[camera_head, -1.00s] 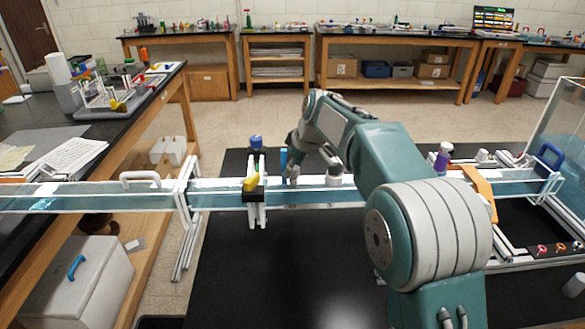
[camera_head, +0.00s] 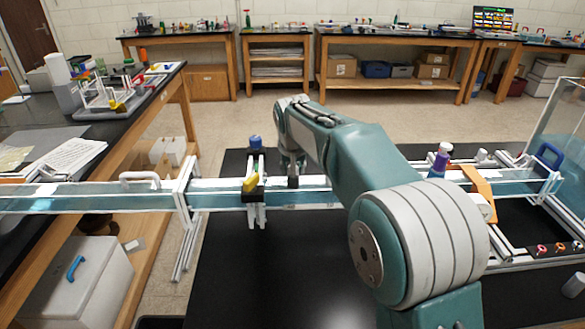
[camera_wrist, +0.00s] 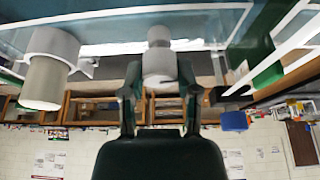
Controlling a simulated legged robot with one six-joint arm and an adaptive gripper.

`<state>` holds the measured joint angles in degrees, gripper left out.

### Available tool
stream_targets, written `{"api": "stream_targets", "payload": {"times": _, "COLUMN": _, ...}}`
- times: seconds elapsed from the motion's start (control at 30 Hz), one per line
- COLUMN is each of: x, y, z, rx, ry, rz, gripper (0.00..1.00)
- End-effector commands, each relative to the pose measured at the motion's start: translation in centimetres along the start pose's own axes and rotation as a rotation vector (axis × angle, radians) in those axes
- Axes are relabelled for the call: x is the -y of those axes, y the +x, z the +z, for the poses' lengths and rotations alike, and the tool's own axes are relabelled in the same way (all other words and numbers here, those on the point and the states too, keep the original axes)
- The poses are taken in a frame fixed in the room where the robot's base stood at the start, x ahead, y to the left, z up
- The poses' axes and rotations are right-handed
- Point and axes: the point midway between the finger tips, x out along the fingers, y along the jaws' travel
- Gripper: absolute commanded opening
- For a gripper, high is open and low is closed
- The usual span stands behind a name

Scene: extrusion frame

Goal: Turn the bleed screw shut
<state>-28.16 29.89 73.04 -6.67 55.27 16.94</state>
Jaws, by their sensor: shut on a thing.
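The bleed screw (camera_wrist: 158,52) looks like a small light-grey knob at the top middle of the wrist view, with a narrower upper part. The two dark fingers of my gripper (camera_wrist: 158,76) stand on either side of it and are shut on its wider part. In the head view my gripper (camera_head: 292,176) points down over the clear, water-filled channel (camera_head: 220,198), just right of the yellow lever. The screw cannot be made out there, and its seat is not clear in either view.
A larger grey cylinder (camera_wrist: 46,72) stands left of the screw in the wrist view. A yellow lever (camera_head: 251,183) and a blue cap (camera_head: 255,142) are close left of my gripper in the head view. A purple-topped bottle (camera_head: 440,160) stands right of my arm.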

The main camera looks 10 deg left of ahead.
Motion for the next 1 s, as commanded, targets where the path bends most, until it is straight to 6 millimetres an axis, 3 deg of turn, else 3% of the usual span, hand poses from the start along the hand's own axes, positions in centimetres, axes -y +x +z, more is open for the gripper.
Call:
{"api": "stream_targets", "payload": {"times": 0.4, "x": 0.17, "y": 0.24, "z": 0.17, "rx": 0.006, "ry": 0.184, "rz": 0.075, "gripper": 0.00}}
{"api": "stream_targets", "payload": {"times": 0.97, "x": 0.16, "y": 0.24, "z": 0.20, "rx": 0.008, "ry": 0.213, "rz": 0.087, "gripper": 0.00}}
{"api": "stream_targets", "payload": {"times": 1.0, "x": 0.16, "y": 0.24, "z": 0.20, "rx": 0.008, "ry": 0.213, "rz": 0.087, "gripper": 0.51}}
